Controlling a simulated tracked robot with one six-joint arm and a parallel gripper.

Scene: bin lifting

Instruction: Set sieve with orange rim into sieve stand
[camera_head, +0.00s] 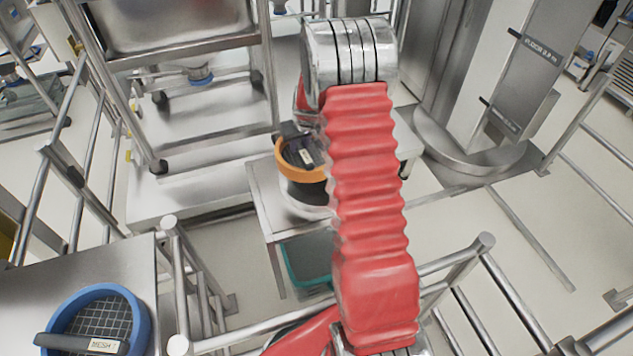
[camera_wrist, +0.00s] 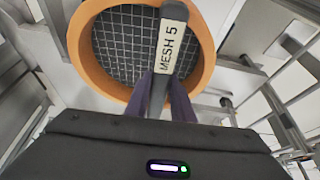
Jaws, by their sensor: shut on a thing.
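The sieve with the orange rim (camera_head: 306,176) is in the middle of the head view, partly hidden by my arm. In the wrist view the sieve (camera_wrist: 79,48) shows its orange ring, its wire mesh and a dark handle with a "MESH 5" label. My gripper (camera_wrist: 160,90) is shut on this handle. In the head view the gripper is mostly hidden by my red-sleeved arm. A round white and dark body (camera_head: 308,197), possibly the sieve stand, shows just below the sieve on a small steel table. I cannot tell whether the sieve touches it.
A blue-rimmed sieve (camera_head: 143,318) labelled "MESH 7" lies on the steel table (camera_head: 120,262) at the lower left. A teal bin (camera_head: 303,262) is below the small steel table (camera_head: 258,195). Steel railings (camera_head: 185,275) stand around my arm.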

